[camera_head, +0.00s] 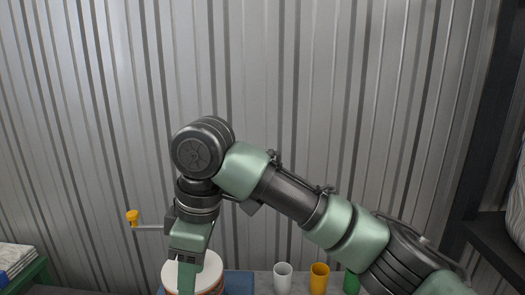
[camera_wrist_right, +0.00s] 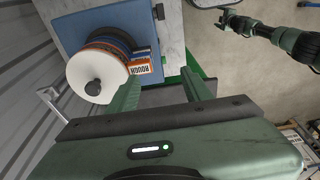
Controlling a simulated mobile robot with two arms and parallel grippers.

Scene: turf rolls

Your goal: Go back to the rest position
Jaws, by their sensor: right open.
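My right arm (camera_head: 290,195) comes in from the right and bends down at the left to my right gripper (camera_head: 187,278), just in front of a round white-topped stack (camera_head: 208,272). In the right wrist view my right gripper (camera_wrist_right: 162,80) is open, its two green fingers apart with nothing between them. The stack (camera_wrist_right: 95,72) stands beside the fingers, with a dark knob on top, coloured layers and an orange label (camera_wrist_right: 139,68) reading "ROUGH". An arm at the upper right, probably my left, ends in what may be my left gripper (camera_wrist_right: 230,18); its fingers are unclear.
A crank with a yellow knob (camera_head: 132,217) sticks out left of my right arm. A white cup (camera_head: 283,278), yellow cup (camera_head: 319,278) and green cup (camera_head: 351,282) stand right of the gripper. A corrugated wall (camera_head: 300,80) is behind.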

